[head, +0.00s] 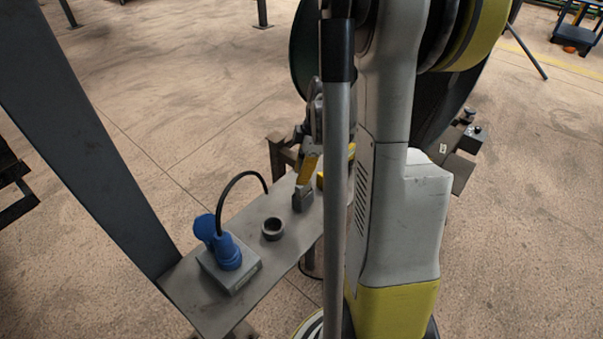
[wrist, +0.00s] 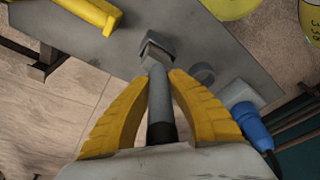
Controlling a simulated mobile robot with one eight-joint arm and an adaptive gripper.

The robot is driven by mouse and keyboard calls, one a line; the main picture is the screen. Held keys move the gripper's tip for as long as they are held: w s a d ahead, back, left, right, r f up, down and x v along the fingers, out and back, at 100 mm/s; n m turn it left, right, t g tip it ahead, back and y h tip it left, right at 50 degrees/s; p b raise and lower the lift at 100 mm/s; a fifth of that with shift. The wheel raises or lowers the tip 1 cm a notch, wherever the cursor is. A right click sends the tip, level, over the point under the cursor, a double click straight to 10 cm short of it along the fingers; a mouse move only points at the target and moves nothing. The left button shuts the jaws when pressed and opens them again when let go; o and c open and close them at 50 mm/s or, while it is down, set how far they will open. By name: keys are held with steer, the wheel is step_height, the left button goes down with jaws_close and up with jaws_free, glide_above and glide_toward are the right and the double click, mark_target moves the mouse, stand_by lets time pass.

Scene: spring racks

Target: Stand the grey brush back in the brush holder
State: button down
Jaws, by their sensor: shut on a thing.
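The grey brush (wrist: 158,98) is between the yellow fingers of my gripper (wrist: 158,80) in the wrist view. The gripper is shut on its shaft. The square grey head points away from my palm, and a dark end lies close to the palm. In the head view my gripper (head: 306,176) points down over the narrow metal bench, with the brush's grey head (head: 302,199) below the fingers. I cannot tell whether that head touches the bench. The brush holder, a round grey cup (head: 272,229), stands beside it, nearer the blue plug. It shows faintly in the wrist view (wrist: 203,73).
A blue plug (head: 228,252) with a black cable sits on a grey box (head: 240,271) at the bench's near end. A yellow-handled thing (wrist: 92,12) lies at the bench's other side. A dark slanted post (head: 85,140) rises at left.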

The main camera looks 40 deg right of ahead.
steer(key=shift+b+x, duration=1)
steer(key=shift+x, duration=0.15)
steer(key=c, duration=1.3)
jaws_free()
steer(key=shift+s+d+f, duration=0.1)
steer(key=shift+s+d, duration=0.05)
steer(key=shift+d, duration=0.1)
steer(key=v, duration=1.2)
steer(key=shift+a, duration=0.1)
